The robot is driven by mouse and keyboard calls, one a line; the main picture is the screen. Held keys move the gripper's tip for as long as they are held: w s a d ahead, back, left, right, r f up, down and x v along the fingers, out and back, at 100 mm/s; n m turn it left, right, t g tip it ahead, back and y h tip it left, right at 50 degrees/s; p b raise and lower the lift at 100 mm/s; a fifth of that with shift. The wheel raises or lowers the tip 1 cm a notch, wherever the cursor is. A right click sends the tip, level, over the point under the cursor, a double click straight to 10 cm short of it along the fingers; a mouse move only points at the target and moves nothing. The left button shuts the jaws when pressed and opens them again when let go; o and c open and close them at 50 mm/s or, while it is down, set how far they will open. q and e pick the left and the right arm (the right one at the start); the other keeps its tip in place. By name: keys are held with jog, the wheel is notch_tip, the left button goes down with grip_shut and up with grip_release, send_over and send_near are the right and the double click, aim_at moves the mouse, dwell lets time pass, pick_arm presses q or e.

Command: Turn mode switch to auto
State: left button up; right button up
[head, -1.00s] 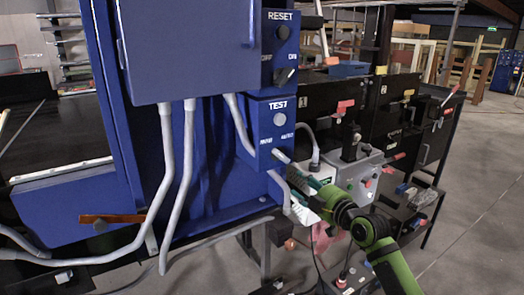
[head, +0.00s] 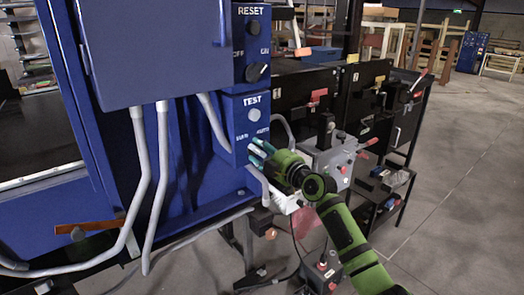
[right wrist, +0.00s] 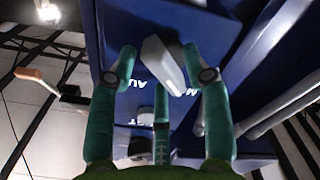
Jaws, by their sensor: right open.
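The mode switch is a light grey knob (right wrist: 165,65) on the blue control box. In the right wrist view it sits between the spread teal fingers of my right gripper (right wrist: 158,62), with a visible gap to the right finger. Part of an AUTO label shows to its left and the start of a MANUAL label to its right. My left gripper is not in view.
Above sit a round grey TEST button (head: 253,114) and a black OFF/ON knob (head: 257,72) under the RESET label. Grey conduits (head: 160,195) run down the blue cabinet. Black machine units with red levers (head: 318,93) stand to the right; floor beyond is open.

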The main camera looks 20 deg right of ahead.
jog(key=shift+a, duration=0.1)
grip_shut()
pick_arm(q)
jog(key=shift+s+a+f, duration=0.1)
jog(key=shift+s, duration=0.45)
